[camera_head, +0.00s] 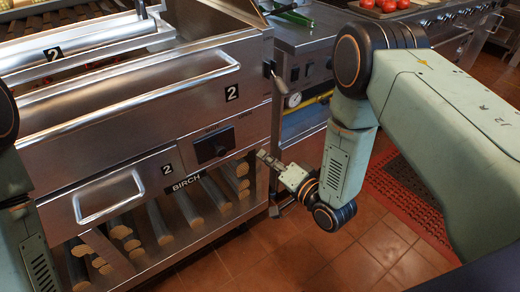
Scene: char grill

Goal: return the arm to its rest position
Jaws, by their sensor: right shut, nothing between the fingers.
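My right arm comes in from the right and bends down at its elbow. Its gripper (268,160) points left, shut and empty, in front of the right edge of the grill's lower front. It appears close to the steel corner beside the log rack, but I cannot tell whether it touches. Part of my left arm shows at the left edge; its gripper is out of view.
A counter with a gauge (293,99) stands behind. Tomatoes (388,5) lie at the back. A red mat (405,195) lies on the tiled floor (290,255).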

